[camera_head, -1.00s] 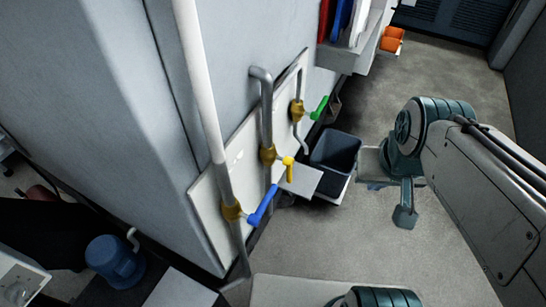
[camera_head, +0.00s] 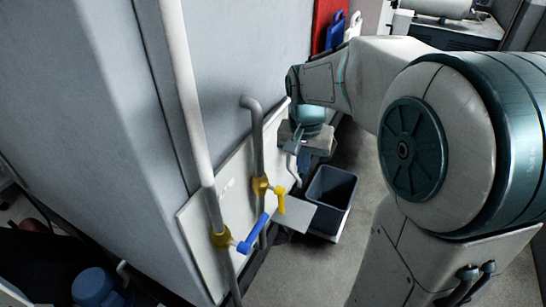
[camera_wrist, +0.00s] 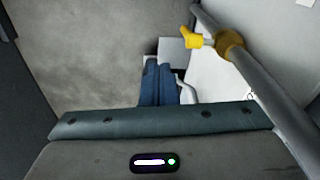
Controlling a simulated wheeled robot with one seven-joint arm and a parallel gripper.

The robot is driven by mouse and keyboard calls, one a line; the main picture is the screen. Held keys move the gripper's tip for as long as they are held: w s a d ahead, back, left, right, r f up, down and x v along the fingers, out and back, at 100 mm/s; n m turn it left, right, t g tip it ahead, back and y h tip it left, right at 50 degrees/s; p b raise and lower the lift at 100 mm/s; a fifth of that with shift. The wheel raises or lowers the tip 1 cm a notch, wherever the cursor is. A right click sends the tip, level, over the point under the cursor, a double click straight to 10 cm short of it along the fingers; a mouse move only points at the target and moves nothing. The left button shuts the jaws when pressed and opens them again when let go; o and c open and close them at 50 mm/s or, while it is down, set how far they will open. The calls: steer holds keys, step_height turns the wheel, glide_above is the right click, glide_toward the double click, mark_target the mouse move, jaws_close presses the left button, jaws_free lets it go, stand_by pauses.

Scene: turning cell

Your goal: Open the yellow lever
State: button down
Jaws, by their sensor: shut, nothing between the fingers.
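The yellow lever (camera_head: 280,201) sits on a brass valve body on a grey pipe in front of a white wall panel (camera_head: 235,185). It points down and slightly right in the head view. In the wrist view, the yellow lever (camera_wrist: 194,38) is above and right of the fingers. My gripper (camera_head: 297,150) is shut and empty, above and slightly right of the lever in the head view and apart from it. In the wrist view, its two blue fingers (camera_wrist: 160,80) are together. The green lever seen earlier is hidden behind my arm.
A blue lever (camera_head: 252,235) is on the pipe left of the yellow one. A dark bin (camera_head: 333,190) stands on the floor right of the panel. A small grey plate (camera_head: 292,214) juts out below the yellow lever. Open floor lies to the right.

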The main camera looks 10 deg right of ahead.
mark_target(281, 202)
steer(key=w+d+f+m+g+y+b, duration=0.15)
steer(key=w+f+m, duration=0.25)
steer(key=w+f, duration=0.4)
steer(key=s+a+f+p, duration=0.1)
steer(key=a+f+p, duration=0.1)
steer(key=f, duration=0.7)
steer(key=shift+s+a+f, duration=0.15)
steer(key=shift+s+a, duration=0.2)
steer(key=shift+a, duration=0.35)
steer(key=shift+s+a+f+g+y+p, duration=0.3)
steer(key=shift+s+a+g+y+p, duration=0.15)
steer(key=shift+s+g+y+p, duration=0.15)
